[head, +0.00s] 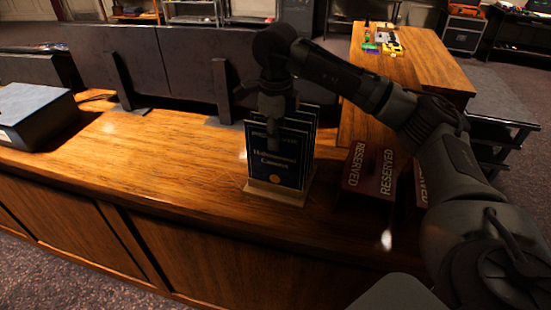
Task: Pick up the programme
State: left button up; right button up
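The programme (285,172) is a dark blue booklet with pale lettering. It stands upright in a light wooden holder (280,195) on the wooden desk, in the middle of the head view. More dark blue sheets with pale edges show behind it. My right gripper (270,132) points down at the programme's top edge and covers part of its upper front. Its fingers are dark and small here, so I cannot tell whether they are open, shut or touching the programme. My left gripper is not in view.
Red RESERVED signs (370,170) stand close to the right of the holder, partly behind my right arm. Dark monitors (195,70) line the back of the desk. A dark box (35,112) sits at the left. The desk between box and holder is clear.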

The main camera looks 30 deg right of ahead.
grip_shut()
dwell(0.4)
